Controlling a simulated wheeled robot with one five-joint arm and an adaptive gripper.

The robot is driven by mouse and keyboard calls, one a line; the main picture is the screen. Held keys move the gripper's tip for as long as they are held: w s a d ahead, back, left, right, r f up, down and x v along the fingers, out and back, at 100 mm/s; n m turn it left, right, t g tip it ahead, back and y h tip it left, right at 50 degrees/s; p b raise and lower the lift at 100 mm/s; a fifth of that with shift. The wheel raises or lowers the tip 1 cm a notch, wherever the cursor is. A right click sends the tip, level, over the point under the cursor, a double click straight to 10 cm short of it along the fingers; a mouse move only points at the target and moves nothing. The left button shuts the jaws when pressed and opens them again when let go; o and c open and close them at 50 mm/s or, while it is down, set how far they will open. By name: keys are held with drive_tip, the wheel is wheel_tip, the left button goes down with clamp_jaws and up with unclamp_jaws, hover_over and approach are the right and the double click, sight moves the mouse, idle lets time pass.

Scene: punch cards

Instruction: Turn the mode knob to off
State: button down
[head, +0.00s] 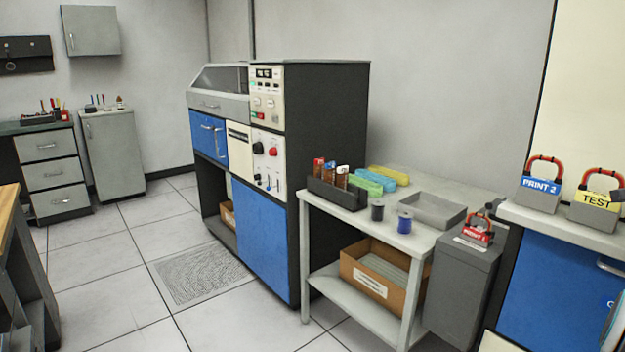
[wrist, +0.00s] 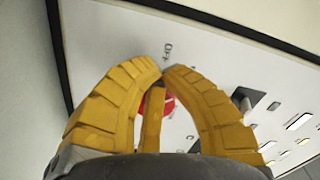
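In the wrist view my gripper (wrist: 163,72) has two ribbed yellow fingers with their tips close together. A red knob (wrist: 169,103) on a white panel (wrist: 118,40) shows in the gap between the fingers and is partly hidden by them. I cannot tell whether the fingers touch it. A small dark label that looks like "OFF" (wrist: 167,51) is just past the fingertips. In the head view the grey-and-blue cabinet has a pale control panel (head: 268,176) with a red knob (head: 273,152) and a black knob (head: 258,148). My gripper does not show there.
A grey side table (head: 411,241) with racks, spools and a tray (head: 427,209) stands right of the cabinet. A cardboard box (head: 379,277) is on its lower shelf. Padlocked grey boxes are at the right. The tiled floor (head: 135,287) left of the cabinet is clear.

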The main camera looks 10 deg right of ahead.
drive_tip(key=shift+w+a, duration=0.15)
drive_tip(key=shift+w, duration=0.1)
drive_tip(key=b+v, duration=0.5)
drive_tip(key=v, duration=0.1)
idle(0.4)
drive_tip(key=shift+w, duration=0.1)
drive_tip(key=c, duration=1.9)
unclamp_jaws()
clamp_jaws()
drive_tip(key=shift+s+p+x, duration=0.15)
drive_tip(key=shift+p+x, duration=1.3)
drive_tip(key=shift+p, duration=0.25)
drive_tip(key=shift+s+p+x, duration=0.15)
drive_tip(key=shift+p+x, duration=1.3)
drive_tip(key=shift+p, duration=0.2)
